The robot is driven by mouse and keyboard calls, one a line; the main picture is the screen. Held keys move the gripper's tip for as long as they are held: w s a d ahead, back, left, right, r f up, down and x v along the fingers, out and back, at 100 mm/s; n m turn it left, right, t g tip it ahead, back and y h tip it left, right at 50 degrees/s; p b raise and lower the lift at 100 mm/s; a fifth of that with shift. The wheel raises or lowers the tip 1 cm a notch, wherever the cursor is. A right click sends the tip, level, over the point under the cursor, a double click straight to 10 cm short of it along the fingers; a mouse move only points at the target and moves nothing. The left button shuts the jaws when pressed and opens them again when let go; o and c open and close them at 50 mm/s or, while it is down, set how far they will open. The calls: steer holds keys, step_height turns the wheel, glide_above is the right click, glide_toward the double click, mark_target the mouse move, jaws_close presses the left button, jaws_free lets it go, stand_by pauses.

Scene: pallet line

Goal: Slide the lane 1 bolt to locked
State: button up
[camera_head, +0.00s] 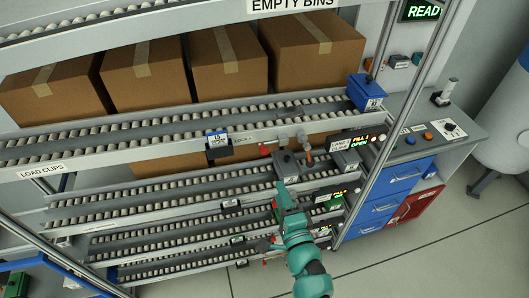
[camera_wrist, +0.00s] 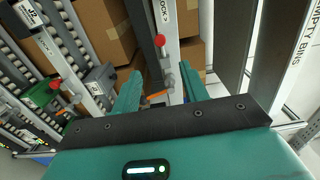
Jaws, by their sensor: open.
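The lane 1 display (camera_head: 352,143) reads "OPEN" in the head view. To its left on the same rail, a red knob (camera_head: 265,150) and a small orange part (camera_head: 309,157) show. In the wrist view a red ball knob (camera_wrist: 160,40) stands on the pale rail beside a "LOCK" label (camera_wrist: 163,14); it appears to be the bolt's handle. My gripper (camera_wrist: 160,78) is open and empty, with its fingertips short of this knob. A grey metal fitting and an orange part (camera_wrist: 155,97) show between the fingers. In the head view my gripper (camera_head: 281,186) is just below the lane 1 rail.
Brown cartons (camera_head: 228,60) stand behind the roller lanes. Lower lanes carry similar fittings, including another red knob (camera_wrist: 54,85). A control desk with blue drawers (camera_head: 403,175) stands right. The floor at lower right is clear.

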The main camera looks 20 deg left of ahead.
steer(key=b, duration=0.8)
glide_toward(266, 153)
steer(key=shift+x, duration=0.9)
steer(key=p+x, duration=0.1)
steer(key=x, duration=0.2)
steer(key=p+x, duration=0.1)
steer(key=x, duration=0.3)
steer(key=shift+w+a+r, duration=0.15)
steer(key=shift+a+r, duration=0.05)
steer(key=shift+a, duration=0.05)
steer(key=shift+p+x, duration=0.3)
steer(key=shift+x, duration=0.45)
steer(key=shift+f, duration=0.1)
steer(key=shift+d, duration=0.15)
jaws_close()
